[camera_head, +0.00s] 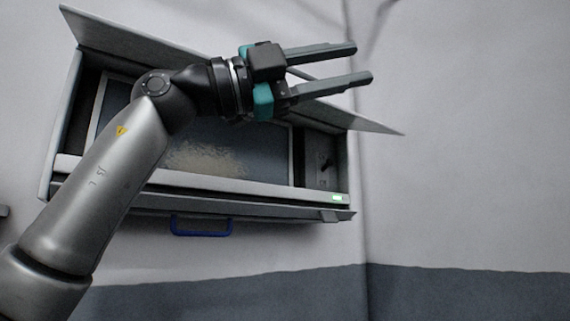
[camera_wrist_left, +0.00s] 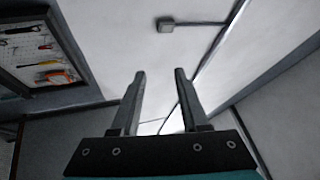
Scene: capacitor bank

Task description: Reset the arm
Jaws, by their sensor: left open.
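My left arm comes in from the lower left of the head view and bends to the right at its wrist. My left gripper (camera_head: 362,63) is open and empty, with its two fingers pointing right. It is in front of the upper right part of an open wall cabinet (camera_head: 200,184). In the left wrist view the fingers of my left gripper (camera_wrist_left: 160,74) stand apart with nothing between them, pointing toward the ceiling. My right gripper is in neither view.
The cabinet has a raised lid (camera_head: 130,38), a dark panel (camera_head: 215,150) partly hidden by my arm, and a blue handle (camera_head: 201,226) below. Clear wall (camera_head: 470,190) lies to the right. A tool board (camera_wrist_left: 38,48) and a ceiling fixture (camera_wrist_left: 167,24) show in the left wrist view.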

